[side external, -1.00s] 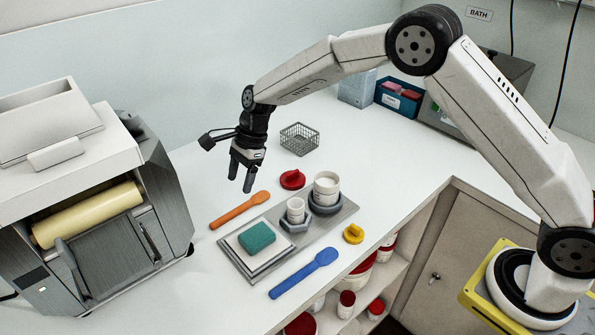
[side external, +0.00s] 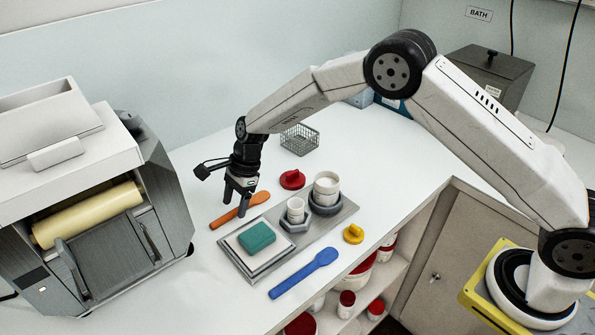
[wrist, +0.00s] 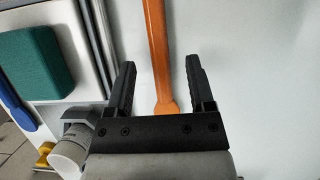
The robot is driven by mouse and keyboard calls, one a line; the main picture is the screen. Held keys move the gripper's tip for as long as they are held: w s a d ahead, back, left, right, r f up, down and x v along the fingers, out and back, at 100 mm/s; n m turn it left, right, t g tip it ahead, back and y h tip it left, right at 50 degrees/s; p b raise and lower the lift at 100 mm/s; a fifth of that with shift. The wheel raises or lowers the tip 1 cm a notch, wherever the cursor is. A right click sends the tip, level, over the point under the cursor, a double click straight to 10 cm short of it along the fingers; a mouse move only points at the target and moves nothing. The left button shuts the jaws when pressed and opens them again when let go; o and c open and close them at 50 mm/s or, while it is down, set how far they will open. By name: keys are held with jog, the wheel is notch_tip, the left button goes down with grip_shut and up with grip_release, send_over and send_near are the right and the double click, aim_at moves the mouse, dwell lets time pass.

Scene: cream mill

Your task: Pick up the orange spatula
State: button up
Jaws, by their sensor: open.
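The orange spatula (side external: 228,216) lies flat on the white counter, between the roller machine and the grey tray. In the side view my gripper (side external: 233,208) is low over the spatula and hides part of its middle. In the wrist view the orange spatula (wrist: 157,55) runs between the two open black fingers of my gripper (wrist: 158,72), with a gap on each side. The jaws hold nothing. I cannot tell the exact height of the fingertips above the counter.
A grey tray (side external: 343,214) holds a green block (side external: 257,237) on a plate and white cups (side external: 326,186). A blue spatula (side external: 304,274), red lid (side external: 292,179) and yellow lid (side external: 353,233) lie nearby. A wire basket (side external: 299,139) stands behind. The roller machine (side external: 165,185) is at left.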

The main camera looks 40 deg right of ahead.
jog(key=shift+a+f, duration=0.25)
jog(key=shift+f, duration=0.4)
grip_shut()
